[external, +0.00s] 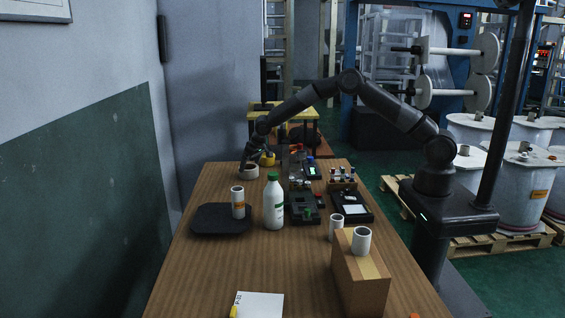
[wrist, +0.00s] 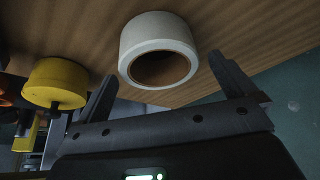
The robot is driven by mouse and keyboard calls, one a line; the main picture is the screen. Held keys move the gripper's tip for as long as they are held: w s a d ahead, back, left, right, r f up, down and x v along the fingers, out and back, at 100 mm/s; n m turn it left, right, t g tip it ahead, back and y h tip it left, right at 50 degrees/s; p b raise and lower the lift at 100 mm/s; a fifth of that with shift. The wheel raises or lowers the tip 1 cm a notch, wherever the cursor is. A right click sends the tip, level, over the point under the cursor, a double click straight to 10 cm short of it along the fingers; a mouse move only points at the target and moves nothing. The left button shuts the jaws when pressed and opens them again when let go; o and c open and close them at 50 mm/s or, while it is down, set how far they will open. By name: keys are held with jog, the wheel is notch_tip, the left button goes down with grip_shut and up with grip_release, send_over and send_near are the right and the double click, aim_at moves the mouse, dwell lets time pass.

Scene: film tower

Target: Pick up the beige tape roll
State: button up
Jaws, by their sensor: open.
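The beige tape roll (external: 251,173) sits at the far left end of the wooden table. In the wrist view the pale roll (wrist: 150,32) fills the upper middle, with its dark hole facing the camera. My gripper (external: 244,163) is at the roll in the external view, with its fingers spread. In the wrist view my gripper (wrist: 162,70) has one finger at the lower left of the roll and one close to its right side. Nothing is held. I cannot tell whether a finger touches the roll.
A yellow roll (wrist: 55,82) is to the left of the beige one in the wrist view. On the table (external: 212,270) are a white bottle (external: 274,208), a dark pad (external: 208,219) with a canister (external: 238,203), black devices (external: 305,207) and a cardboard box (external: 358,280).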

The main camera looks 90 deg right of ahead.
aim_at(249, 167)
jog(key=shift+x, duration=1.85)
jog(key=shift+s, duration=0.15)
jog(key=shift+c, duration=0.2)
jog(key=c, duration=0.9)
